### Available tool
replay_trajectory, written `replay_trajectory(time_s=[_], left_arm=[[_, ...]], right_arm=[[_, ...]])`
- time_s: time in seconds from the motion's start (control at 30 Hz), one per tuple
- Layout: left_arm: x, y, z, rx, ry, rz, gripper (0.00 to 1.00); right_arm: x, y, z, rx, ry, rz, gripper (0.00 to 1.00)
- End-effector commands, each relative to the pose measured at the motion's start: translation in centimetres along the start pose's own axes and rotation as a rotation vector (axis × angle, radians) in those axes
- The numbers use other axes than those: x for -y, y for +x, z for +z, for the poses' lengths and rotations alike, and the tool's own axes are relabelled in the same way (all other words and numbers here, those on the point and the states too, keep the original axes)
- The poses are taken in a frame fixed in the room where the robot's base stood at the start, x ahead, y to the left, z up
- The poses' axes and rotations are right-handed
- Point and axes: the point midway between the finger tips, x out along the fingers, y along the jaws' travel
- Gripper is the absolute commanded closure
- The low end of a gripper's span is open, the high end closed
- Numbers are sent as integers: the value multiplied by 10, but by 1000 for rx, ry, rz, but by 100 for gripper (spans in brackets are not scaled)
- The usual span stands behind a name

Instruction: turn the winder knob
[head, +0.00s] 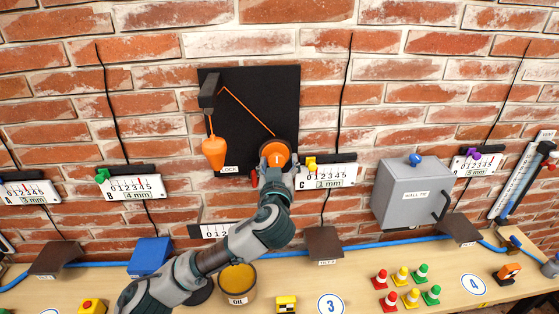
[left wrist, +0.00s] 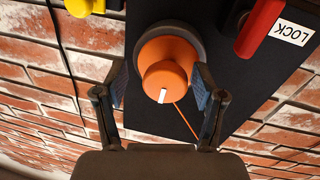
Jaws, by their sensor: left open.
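The winder knob (head: 275,149) is orange and round, on a black board (head: 270,95) fixed to the brick wall. An orange cord runs from it up to a dark bracket (head: 208,90), from which an orange weight (head: 214,150) hangs. In the left wrist view the knob (left wrist: 166,77) has a white mark on its rim and a dark round base behind it. My left gripper (left wrist: 160,92) is open, with one finger on each side of the knob; I cannot tell whether they touch it. In the head view my left gripper (head: 274,170) partly covers the area below the knob. My right gripper is out of view.
A red lever (left wrist: 260,28) by the LOCK label (left wrist: 291,32) is close to the right finger in the left wrist view. Gauges B (head: 135,188) and C (head: 328,176) flank the board. A grey box (head: 412,190) hangs right. Cones and an oil tin (head: 238,284) stand on the bench.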

Motion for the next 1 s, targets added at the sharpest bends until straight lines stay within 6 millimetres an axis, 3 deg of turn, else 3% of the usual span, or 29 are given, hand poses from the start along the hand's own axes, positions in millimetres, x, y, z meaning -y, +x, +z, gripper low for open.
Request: replay_trajectory(time_s=[0.37,0.6,0.9,1.0], left_arm=[[-1,6,0,-1,1,0,33],[-1,6,0,0,1,-2,91],[-2,7,1,5,21,0,91],[-2,7,0,10,51,-1,91]], right_arm=[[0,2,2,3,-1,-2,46],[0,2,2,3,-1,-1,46],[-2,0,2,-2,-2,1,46],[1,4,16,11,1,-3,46]])
